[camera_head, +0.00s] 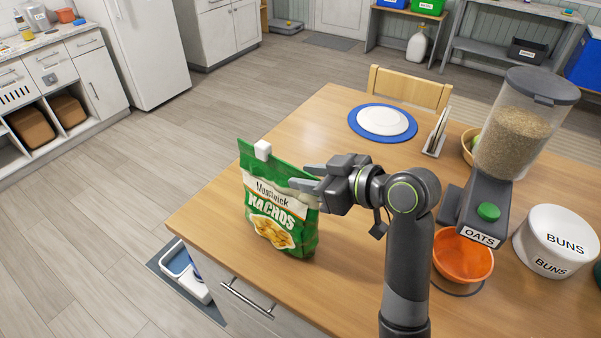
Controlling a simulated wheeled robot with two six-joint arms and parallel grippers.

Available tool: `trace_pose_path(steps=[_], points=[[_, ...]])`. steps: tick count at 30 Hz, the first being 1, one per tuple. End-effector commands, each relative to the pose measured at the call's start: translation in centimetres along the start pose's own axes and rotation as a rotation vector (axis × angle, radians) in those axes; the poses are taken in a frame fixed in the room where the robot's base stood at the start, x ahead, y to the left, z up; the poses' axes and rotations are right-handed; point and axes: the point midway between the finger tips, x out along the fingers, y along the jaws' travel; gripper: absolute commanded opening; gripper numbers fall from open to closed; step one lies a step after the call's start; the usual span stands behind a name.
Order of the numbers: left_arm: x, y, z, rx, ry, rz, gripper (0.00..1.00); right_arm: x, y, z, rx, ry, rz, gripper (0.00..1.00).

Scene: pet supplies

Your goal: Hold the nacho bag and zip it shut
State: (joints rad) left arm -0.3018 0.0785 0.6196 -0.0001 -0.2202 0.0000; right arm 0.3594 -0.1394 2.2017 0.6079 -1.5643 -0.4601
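The green nacho bag (281,222) stands upright near the left edge of the wooden table, its printed front facing me. A small white slider (262,150) sits on its top edge, near the left end. My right gripper (300,176) is at the bag's upper right corner, with one finger in front of the bag and the other at its top edge, partly behind it. The fingers look apart, but whether they press on the bag cannot be told. My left gripper is not in view.
On the table (340,262) are an orange bowl (462,258), an oats dispenser (512,135), a white buns tin (553,240) and a white plate on a blue one (382,121). A chair (410,88) stands behind. The table around the bag is clear.

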Motion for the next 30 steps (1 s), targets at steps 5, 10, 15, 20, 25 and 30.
trace_pose_path(steps=[5,10,15,20,25,30], points=[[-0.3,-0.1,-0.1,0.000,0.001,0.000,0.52,1.8,0.0,0.0,0.002,0.000,-0.001,0.32],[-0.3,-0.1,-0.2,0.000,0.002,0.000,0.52,2.3,0.0,0.0,0.001,-0.001,0.001,0.32],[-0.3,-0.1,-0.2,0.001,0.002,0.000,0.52,2.3,0.0,0.0,0.000,-0.001,0.001,0.32],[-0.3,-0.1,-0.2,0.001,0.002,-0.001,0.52,2.3,0.0,0.0,0.000,-0.001,0.001,0.16],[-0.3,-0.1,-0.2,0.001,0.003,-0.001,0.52,2.2,0.0,0.0,0.000,-0.001,0.001,0.00],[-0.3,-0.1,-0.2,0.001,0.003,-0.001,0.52,2.2,0.0,0.0,0.000,-0.001,0.001,0.00]])
